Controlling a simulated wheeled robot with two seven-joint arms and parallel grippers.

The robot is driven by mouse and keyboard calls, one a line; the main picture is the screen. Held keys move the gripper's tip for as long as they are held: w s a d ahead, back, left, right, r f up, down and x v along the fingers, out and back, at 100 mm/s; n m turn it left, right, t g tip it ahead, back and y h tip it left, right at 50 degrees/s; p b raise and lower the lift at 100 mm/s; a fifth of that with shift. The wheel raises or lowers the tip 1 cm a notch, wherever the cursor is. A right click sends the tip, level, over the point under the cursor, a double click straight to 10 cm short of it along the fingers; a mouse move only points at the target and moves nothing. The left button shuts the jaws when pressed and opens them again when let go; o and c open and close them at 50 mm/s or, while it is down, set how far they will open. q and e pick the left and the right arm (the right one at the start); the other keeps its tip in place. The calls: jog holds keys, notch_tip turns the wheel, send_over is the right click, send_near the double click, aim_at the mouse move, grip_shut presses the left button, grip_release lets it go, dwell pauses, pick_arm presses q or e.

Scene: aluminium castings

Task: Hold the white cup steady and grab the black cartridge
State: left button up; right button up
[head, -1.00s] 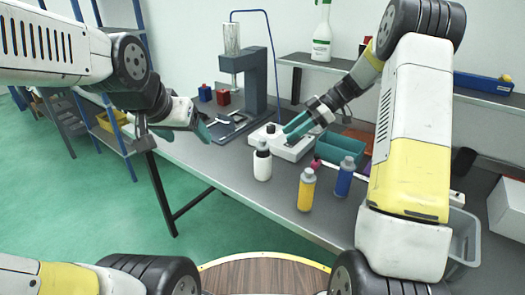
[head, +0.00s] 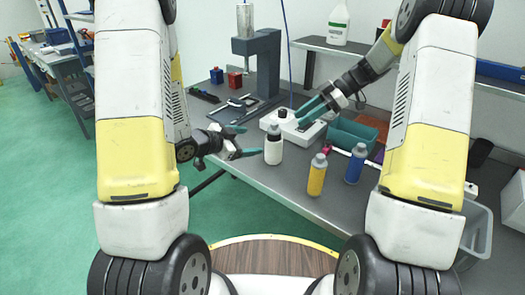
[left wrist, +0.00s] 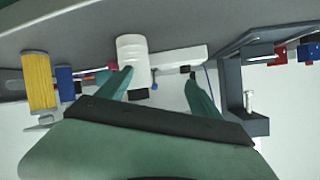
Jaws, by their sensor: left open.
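The white cup (head: 273,151), bottle-like, stands upright near the table's front edge. A black piece (head: 275,129), which looks like the black cartridge, sits on its top. In the left wrist view, which looks upside down, the cup (left wrist: 132,50) and black piece (left wrist: 138,95) appear between the fingers. My left gripper (head: 248,141) is open and empty, left of the cup, fingers pointing toward it; its fingers also show in the left wrist view (left wrist: 160,84). My right gripper (head: 300,119) is open above the white device, behind and right of the cup.
A white device (head: 311,133) with a black knob lies behind the cup. Yellow (head: 316,177) and blue (head: 354,166) bottles stand to its right. A teal bin (head: 350,138) is behind them. A grey press (head: 262,65) stands at the back. Table left of the cup is fairly clear.

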aim_at(267, 150)
pick_arm(q)
jog(key=d+f, duration=0.1)
jog(key=d+f+n+g+h, duration=0.1)
jog(key=d, duration=0.1)
jog(key=d+f+h, duration=0.1)
jog(key=d, duration=0.1)
jog(key=shift+s+f+n+g, duration=0.1)
jog(key=shift+f+n+g, duration=0.2)
jog(key=shift+n+g, duration=0.1)
jog(key=x, duration=0.7)
jog(key=shift+d, duration=0.35)
jog(key=c, duration=1.5)
